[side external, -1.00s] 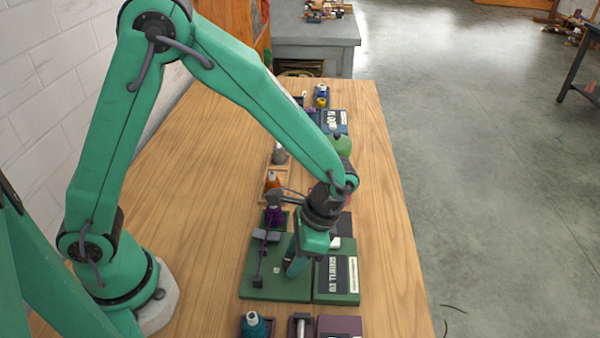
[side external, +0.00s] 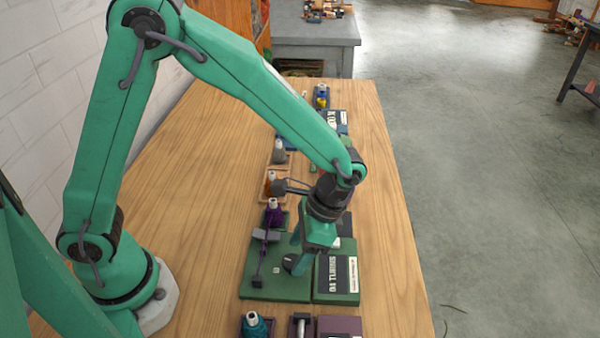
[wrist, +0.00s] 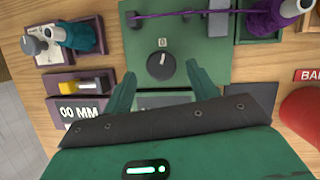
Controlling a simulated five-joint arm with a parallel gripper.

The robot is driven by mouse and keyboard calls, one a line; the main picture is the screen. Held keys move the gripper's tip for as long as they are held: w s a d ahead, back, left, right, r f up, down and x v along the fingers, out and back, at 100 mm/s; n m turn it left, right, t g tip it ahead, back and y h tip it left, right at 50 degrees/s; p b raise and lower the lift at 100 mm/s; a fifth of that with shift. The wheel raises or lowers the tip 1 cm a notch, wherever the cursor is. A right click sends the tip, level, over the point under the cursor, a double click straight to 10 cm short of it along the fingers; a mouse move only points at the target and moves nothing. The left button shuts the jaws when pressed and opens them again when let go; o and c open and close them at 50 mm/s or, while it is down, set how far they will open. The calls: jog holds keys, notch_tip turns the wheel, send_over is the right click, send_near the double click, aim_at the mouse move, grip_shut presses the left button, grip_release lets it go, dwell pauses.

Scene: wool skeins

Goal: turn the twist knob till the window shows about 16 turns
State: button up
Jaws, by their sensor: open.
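The twist knob (side external: 290,262) is a round dark knob with a pale pointer mark, set on a green board (side external: 262,283). It also shows in the wrist view (wrist: 160,66), its pointer aimed roughly toward the top. My gripper (side external: 300,250) is open just above the knob, its two fingers either side of it in the wrist view (wrist: 159,72); they look clear of it. The window (side external: 338,275) is a dark plate with white lettering that includes "TURNS"; its number is too small to read surely. In the wrist view my gripper hides most of the plate.
Bare wood (side external: 200,200) is clear toward my base.

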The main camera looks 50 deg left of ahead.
jog(key=shift+v, duration=2.7)
jog(key=shift+w+a+n, duration=0.1)
jog(key=shift+a+n, duration=0.1)
jog(key=shift+n, duration=0.8)
jog(key=shift+w+a+n, duration=0.1)
jog(key=shift+a+n, duration=0.05)
jog(key=shift+n, duration=0.85)
jog(key=shift+f, duration=0.15)
jog(key=shift+s+x, duration=0.1)
jog(key=shift+x, duration=1.8)
jog(key=shift+s+x, duration=0.15)
jog(key=shift+x, duration=1.75)
jog(key=shift+d, duration=0.2)
jog(key=c, duration=1)
